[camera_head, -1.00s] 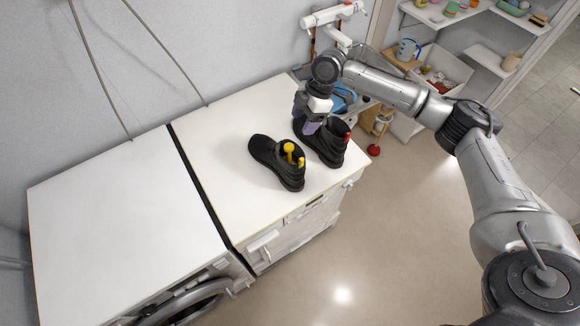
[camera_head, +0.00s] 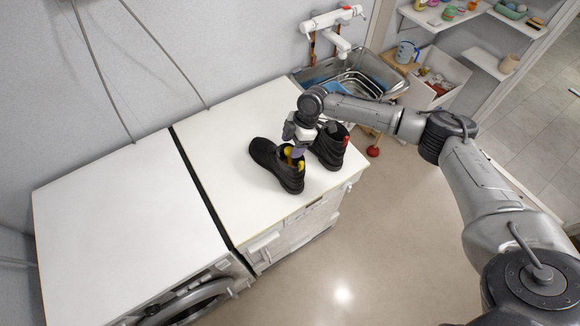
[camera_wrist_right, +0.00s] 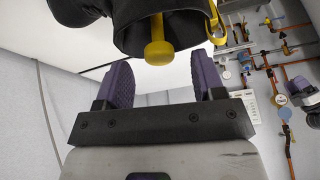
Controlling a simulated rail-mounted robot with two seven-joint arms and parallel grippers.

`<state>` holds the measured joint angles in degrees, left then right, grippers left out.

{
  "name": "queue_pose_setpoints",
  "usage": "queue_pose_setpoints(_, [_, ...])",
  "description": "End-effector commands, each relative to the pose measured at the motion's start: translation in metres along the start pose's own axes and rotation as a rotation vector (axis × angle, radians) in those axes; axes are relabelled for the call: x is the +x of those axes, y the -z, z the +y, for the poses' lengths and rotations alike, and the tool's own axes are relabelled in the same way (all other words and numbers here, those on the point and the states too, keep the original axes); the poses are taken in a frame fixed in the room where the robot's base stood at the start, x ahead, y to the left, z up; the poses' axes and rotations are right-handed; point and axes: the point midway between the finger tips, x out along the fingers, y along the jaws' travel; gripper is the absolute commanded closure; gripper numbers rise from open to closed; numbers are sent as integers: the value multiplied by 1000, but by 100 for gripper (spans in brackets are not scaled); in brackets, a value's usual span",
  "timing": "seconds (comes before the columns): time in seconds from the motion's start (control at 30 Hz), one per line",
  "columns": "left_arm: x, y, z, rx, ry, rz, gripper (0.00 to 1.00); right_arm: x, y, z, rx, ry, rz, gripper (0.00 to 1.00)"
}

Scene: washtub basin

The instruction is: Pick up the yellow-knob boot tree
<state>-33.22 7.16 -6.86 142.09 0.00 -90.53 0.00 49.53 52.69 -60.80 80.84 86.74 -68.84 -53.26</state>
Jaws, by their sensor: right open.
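The yellow-knob boot tree (camera_head: 288,151) sits in the opening of the left black boot (camera_head: 266,154) on the white worktop. In the right wrist view its yellow knob (camera_wrist_right: 158,48) projects from the dark boot opening (camera_wrist_right: 130,38), between the lines of the two purple-padded fingers and just beyond their tips. My right gripper (camera_head: 298,150) is open and empty, over the boot opening, and partly hides the knob in the head view. The boot tree's inner part is hidden in the boot. My left gripper is not in view.
A second black boot (camera_head: 328,155) with a red piece at its heel stands close on the right, partly behind my gripper. A metal sink (camera_head: 372,68) lies behind. The white top on the left (camera_head: 125,205) is clear. A yellow loop (camera_wrist_right: 217,25) hangs at the first boot's edge.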

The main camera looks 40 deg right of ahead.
Motion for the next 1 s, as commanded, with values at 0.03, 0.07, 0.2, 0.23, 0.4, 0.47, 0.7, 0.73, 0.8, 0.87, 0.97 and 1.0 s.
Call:
queue_pose_setpoints(0.03, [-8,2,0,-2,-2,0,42,4,3,0,1,3,0,37])
queue_pose_setpoints(0.07, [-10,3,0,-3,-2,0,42,8,3,0,2,2,-1,37])
queue_pose_setpoints(0.2, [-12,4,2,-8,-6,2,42,24,2,0,1,2,0,37])
queue_pose_setpoints(0.23, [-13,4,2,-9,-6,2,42,27,2,0,1,2,0,37])
queue_pose_setpoints(0.4, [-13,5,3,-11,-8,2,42,34,1,1,1,0,0,37])
queue_pose_setpoints(0.47, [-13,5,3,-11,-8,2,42,34,1,1,1,0,0,37])
queue_pose_setpoints(0.7, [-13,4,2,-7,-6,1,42,34,1,0,1,0,0,49])
queue_pose_setpoints(0.73, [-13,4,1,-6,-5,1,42,34,1,0,1,0,0,52])
queue_pose_setpoints(0.8, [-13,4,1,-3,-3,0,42,33,1,0,1,0,0,58])
queue_pose_setpoints(0.87, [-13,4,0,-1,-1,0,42,33,1,0,1,0,0,64])
queue_pose_setpoints(0.97, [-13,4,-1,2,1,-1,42,33,1,0,1,0,0,74])
queue_pose_setpoints(1.0, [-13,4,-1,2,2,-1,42,33,1,0,1,0,0,77])
